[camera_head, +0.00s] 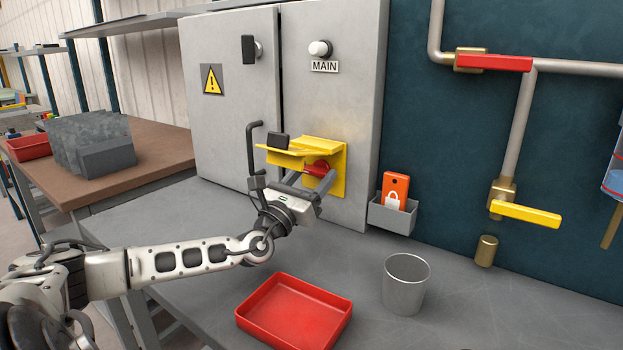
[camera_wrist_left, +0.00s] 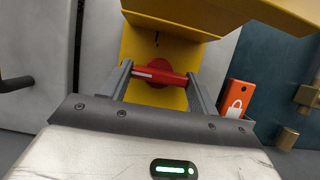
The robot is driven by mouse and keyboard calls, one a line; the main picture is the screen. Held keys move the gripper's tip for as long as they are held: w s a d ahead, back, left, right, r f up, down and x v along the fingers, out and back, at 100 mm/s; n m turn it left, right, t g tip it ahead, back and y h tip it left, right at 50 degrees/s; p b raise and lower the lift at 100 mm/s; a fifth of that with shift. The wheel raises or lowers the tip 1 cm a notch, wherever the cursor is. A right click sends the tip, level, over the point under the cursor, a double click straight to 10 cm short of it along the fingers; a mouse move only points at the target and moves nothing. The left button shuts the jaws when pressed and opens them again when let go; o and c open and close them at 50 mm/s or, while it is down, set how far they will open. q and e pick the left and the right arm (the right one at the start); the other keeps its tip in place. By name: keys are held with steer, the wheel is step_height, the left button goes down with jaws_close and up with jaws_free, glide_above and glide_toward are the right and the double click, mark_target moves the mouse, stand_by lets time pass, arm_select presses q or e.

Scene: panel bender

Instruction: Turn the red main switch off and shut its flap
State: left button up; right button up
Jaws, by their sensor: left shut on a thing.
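The red main switch (camera_head: 317,168) sits on a yellow plate on the grey cabinet, below the MAIN label. The yellow flap (camera_head: 287,153) stands open, sticking out above the switch, with a dark knob on it. My left gripper (camera_head: 309,176) is at the switch. In the left wrist view, its two fingers (camera_wrist_left: 160,82) are at the two ends of the red handle (camera_wrist_left: 158,75), shut on it. The handle lies nearly level, its right end slightly lower, with a white mark on its left part. My right gripper is in neither view.
A red tray (camera_head: 295,312) and a grey cup (camera_head: 405,284) stand on the bench below. A grey holder (camera_head: 392,216) with an orange lock card is right of the cabinet. Pipes with a red valve lever (camera_head: 494,62) and a yellow one (camera_head: 525,213) run on the wall.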

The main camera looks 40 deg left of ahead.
arm_select(q)
steer(key=o, duration=0.7)
steer(key=v, duration=0.2)
steer(key=shift+s+f+b, duration=0.25)
steer(key=shift+f+b, duration=0.1)
steer(key=s+d+p, duration=0.1)
steer(key=s+p, duration=0.4)
steer(key=s, duration=0.7)
steer(key=shift+s+d, duration=0.25)
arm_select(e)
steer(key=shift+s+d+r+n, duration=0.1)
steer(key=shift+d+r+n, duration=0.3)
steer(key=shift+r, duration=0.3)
